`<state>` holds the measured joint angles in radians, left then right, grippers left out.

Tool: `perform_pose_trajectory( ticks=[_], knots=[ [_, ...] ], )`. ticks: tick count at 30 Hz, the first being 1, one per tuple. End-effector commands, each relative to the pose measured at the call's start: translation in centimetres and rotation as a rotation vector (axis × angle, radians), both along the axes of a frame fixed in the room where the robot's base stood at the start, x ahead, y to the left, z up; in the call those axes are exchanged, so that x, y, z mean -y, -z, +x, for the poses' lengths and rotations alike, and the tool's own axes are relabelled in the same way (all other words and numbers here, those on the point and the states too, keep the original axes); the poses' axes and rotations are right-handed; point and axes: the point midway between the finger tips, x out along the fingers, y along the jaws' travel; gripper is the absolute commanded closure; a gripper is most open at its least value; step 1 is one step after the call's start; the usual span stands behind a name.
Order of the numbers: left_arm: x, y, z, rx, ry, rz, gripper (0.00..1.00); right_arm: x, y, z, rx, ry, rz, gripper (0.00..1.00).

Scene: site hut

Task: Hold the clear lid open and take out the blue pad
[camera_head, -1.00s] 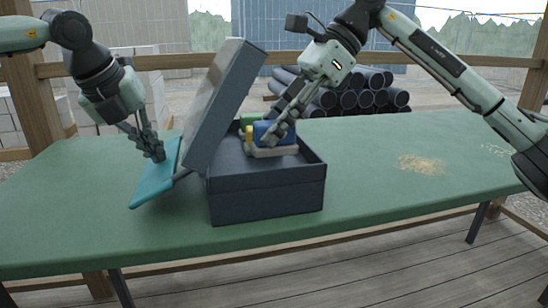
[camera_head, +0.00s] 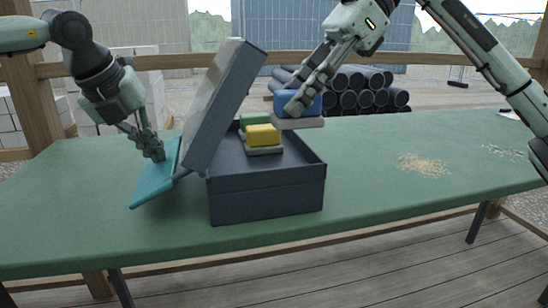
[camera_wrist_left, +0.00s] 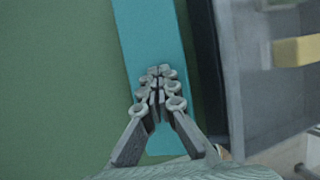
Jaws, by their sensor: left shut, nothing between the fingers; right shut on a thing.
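A dark blue-grey box (camera_head: 268,198) stands on the table with its see-through grey lid (camera_head: 218,112) raised and leaning left. My right gripper (camera_head: 294,108) is shut on the blue pad (camera_head: 302,101), which has a pale grey underside, and holds it above the box's right side. My left gripper (camera_head: 158,154) is shut and empty, left of the lid, its tips at a teal panel (camera_head: 156,187) that slants beside the lid. The left wrist view shows the closed fingers (camera_wrist_left: 158,82) over the teal panel (camera_wrist_left: 150,35); contact is unclear.
A yellow pad (camera_head: 263,136) and a green pad (camera_head: 252,119) remain inside the box. The green table (camera_head: 390,192) is clear to the right except for sandy crumbs (camera_head: 423,165). A wooden rail (camera_head: 430,58) and dark pipes (camera_head: 360,100) lie behind.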

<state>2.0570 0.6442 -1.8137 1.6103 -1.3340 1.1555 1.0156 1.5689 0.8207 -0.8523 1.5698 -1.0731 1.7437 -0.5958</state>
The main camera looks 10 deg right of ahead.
Motion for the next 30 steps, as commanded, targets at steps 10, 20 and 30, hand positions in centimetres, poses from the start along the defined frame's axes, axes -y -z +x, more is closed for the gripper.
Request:
perform_pose_trajectory(
  ticks=[10,20,30],
  knots=[
    [0.0,0.0,0.0,-0.001,0.0,0.0,1.0,3.5,0.1,-4.0,-0.001,0.002,-0.001,0.94],
    [0.0,0.0,0.0,-0.001,0.0,0.0,1.0,6.7,0.1,-7.8,-0.001,0.003,-0.001,0.94],
    [0.0,0.0,0.0,-0.001,0.0,0.0,1.0,9.2,0.1,-10.8,-0.001,0.002,-0.001,0.94]
  ],
)
